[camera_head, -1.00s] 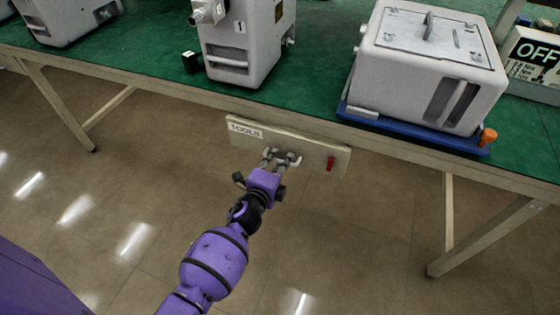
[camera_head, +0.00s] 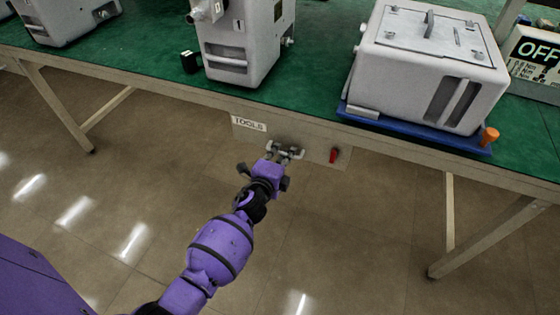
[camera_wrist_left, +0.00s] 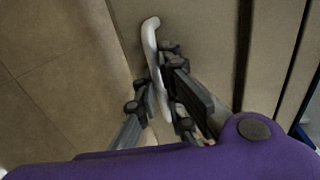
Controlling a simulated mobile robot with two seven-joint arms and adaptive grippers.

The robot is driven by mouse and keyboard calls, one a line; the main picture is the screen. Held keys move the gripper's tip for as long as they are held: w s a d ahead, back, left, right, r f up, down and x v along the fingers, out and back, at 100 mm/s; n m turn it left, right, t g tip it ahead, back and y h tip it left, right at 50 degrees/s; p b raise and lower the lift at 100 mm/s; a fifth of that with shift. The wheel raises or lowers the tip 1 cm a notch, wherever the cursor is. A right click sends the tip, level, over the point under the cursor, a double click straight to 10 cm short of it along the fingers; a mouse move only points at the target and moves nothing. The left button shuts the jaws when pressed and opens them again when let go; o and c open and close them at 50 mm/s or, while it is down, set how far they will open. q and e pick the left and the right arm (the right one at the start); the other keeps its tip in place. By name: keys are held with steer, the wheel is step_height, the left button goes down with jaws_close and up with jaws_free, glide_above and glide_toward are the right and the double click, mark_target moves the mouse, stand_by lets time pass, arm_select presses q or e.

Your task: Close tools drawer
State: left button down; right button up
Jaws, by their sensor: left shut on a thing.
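The tools drawer (camera_head: 310,148) is under the front edge of the green-topped bench. Its pale front carries a "TOOLS" label (camera_head: 249,124), a bar handle and a small red part (camera_head: 334,155). The front looks about level with the bench's front edge, with no clear gap showing. My left gripper (camera_head: 284,153) is at the drawer front, shut on the drawer handle (camera_wrist_left: 152,45). In the left wrist view, the fingers of the left gripper (camera_wrist_left: 158,95) sit on both sides of the white handle bar. My right gripper is not in view.
The green bench top (camera_head: 310,75) holds a grey canister pump (camera_head: 242,50), another grey unit (camera_head: 430,65) on a blue tray (camera_head: 415,130), an orange knob (camera_head: 490,135) and an "OFF" sign (camera_head: 535,52). Bench legs (camera_head: 449,215) stand at both sides. Floor (camera_head: 360,240) below is clear.

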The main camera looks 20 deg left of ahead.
arm_select(q)
steer(key=shift+w, duration=0.6)
steer(key=c, duration=2.1)
jaws_free()
steer(key=shift+s, duration=0.1)
steer(key=s, duration=0.4)
steer(key=s+r, duration=0.1)
steer(key=s, duration=0.2)
steer(key=s+r, duration=0.1)
steer(key=s, duration=0.3)
steer(key=shift+s+a+r, duration=0.2)
steer(key=shift+s, duration=0.1)
